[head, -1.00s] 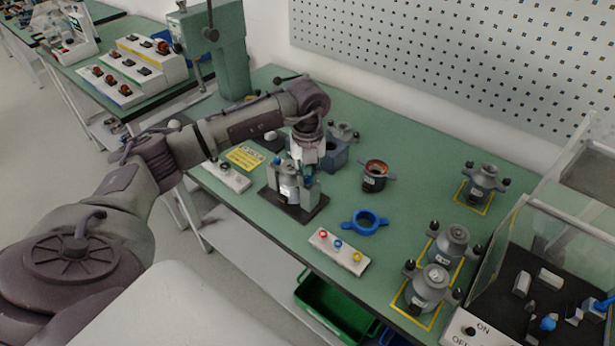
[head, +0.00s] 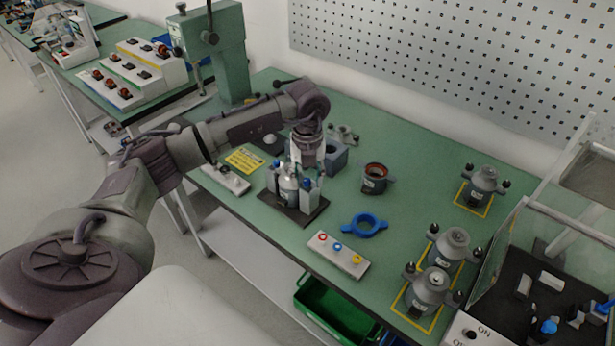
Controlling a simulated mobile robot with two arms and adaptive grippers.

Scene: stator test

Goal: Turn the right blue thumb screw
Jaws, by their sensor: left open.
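The test fixture stands on a black base plate (head: 312,214) in the middle of the green table. A grey stator (head: 289,190) sits upright between its two light grey side blocks. A blue thumb screw (head: 277,164) shows at the left block, and the right blue thumb screw (head: 307,184) shows at the right block. My left gripper (head: 307,167) points down just above and behind the right screw. It is open and appears empty and apart from the screw; its fingertips are small and hard to make out. My right gripper is not in view.
A blue ring (head: 364,225) and a panel with coloured buttons (head: 338,254) lie in front right of the fixture. A dark stator housing with an orange rim (head: 374,178) stands to the right. A blue-grey block (head: 336,157) is close behind the gripper.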

